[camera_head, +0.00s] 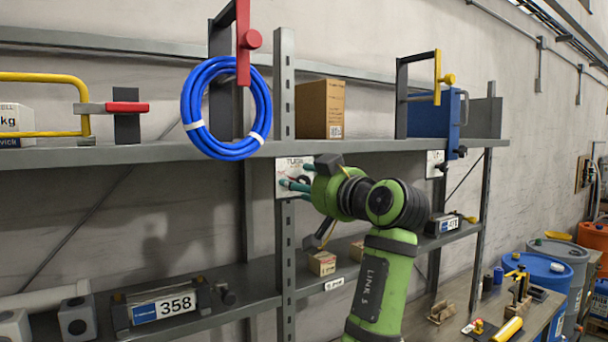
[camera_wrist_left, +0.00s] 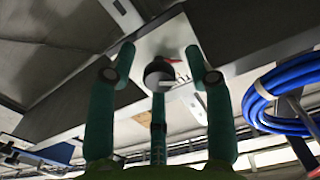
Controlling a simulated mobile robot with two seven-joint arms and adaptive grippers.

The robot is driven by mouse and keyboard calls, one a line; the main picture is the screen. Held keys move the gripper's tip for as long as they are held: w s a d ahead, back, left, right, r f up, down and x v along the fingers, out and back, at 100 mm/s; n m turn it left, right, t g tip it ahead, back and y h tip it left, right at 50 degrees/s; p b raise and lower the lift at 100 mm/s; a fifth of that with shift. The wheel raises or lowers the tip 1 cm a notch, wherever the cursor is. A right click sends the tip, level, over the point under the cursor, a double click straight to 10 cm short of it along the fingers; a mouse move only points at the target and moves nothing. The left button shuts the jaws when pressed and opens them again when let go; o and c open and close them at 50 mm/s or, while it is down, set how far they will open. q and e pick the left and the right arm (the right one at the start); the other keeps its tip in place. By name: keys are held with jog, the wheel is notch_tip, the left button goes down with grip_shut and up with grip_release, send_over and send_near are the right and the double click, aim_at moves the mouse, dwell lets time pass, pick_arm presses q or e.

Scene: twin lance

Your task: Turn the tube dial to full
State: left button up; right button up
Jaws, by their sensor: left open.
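The tube dial's white plate (camera_head: 295,163), lettered "TUBE", is fixed to the grey shelf post in the head view, partly hidden by my gripper. In the left wrist view the plate (camera_wrist_left: 180,36) carries a dark round dial knob (camera_wrist_left: 158,72) with a pale mark. A red mark and some lettering show beside the knob, too partial to read. My left gripper (camera_head: 296,185) is at the plate in the head view. In the left wrist view its teal fingers (camera_wrist_left: 160,62) are open around the knob, with a gap visible on both sides. My right gripper is not in view.
A blue hose coil (camera_head: 226,108) hangs from the upper shelf (camera_head: 150,153), left of the plate. A cardboard box (camera_head: 320,109) stands on that shelf just above. Another white plate (camera_head: 435,163) is further right.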

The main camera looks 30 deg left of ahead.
pick_arm(q)
jog(key=shift+w, duration=0.1)
grip_shut()
